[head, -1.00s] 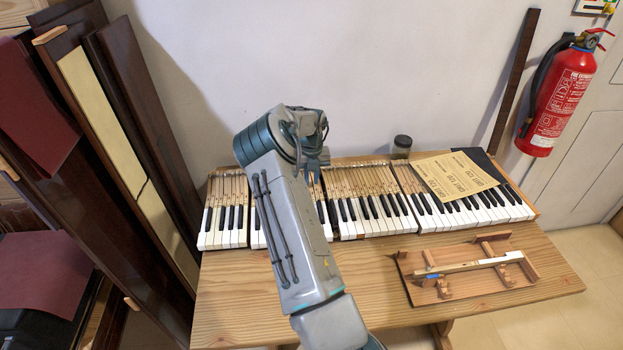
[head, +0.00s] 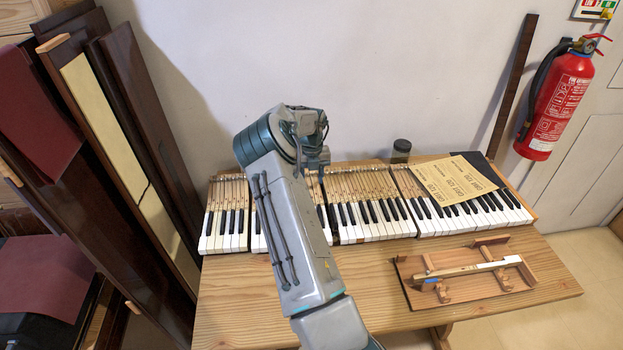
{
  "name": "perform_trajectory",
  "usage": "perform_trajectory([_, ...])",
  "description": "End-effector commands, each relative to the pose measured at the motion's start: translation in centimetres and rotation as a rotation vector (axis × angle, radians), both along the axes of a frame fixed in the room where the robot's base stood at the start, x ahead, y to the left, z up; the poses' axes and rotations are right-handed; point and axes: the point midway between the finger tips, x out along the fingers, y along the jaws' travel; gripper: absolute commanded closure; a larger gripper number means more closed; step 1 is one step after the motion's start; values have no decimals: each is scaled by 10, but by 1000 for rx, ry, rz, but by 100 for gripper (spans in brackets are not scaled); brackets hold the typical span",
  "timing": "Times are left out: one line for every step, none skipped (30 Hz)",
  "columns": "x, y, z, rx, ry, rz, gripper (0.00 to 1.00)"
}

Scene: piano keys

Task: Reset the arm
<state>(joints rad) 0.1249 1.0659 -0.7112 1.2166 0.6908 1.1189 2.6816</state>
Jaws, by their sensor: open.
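My arm rises from the bottom middle of the head view and bends over the piano keys (head: 375,228). My gripper (head: 316,158) is at the far end of the arm, above the back of the keys. It is small and partly hidden by my own arm links. It is open, and nothing shows in it. A single long key (head: 465,269) lies across a wooden jig (head: 462,295) at the right front of the table, apart from the gripper.
Sandpaper sheets (head: 455,181) and a dark jar (head: 401,148) lie at the back of the wooden table (head: 235,305). A fire extinguisher (head: 558,100) hangs at the right. Dark boards (head: 120,170) lean at the left. The front left tabletop is clear.

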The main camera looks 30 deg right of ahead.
Motion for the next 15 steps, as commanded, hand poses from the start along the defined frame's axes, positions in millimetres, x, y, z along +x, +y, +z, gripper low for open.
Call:
perform_trajectory([0, 0, 8, 0, -1, 0, 57])
perform_trajectory([0, 0, 10, 0, -1, 0, 57])
perform_trajectory([0, 0, 13, 0, -1, 0, 57])
perform_trajectory([0, 0, 16, 0, -1, 0, 57])
perform_trajectory([0, 0, 18, 1, -1, 0, 57])
perform_trajectory([0, 0, 22, 1, -1, 0, 57])
perform_trajectory([0, 0, 24, 0, -2, 0, 57])
perform_trajectory([0, 0, 26, 1, -1, 0, 57])
perform_trajectory([0, 0, 29, 1, -1, 0, 57])
perform_trajectory([0, 0, 31, 1, -1, 0, 57])
perform_trajectory([0, 0, 32, 1, -1, 0, 57])
perform_trajectory([0, 0, 33, 1, 0, 0, 57])
perform_trajectory([0, 0, 33, 1, 0, 0, 57])
perform_trajectory([0, 0, 33, 1, 0, 0, 57])
perform_trajectory([0, 0, 33, 1, 0, 0, 57])
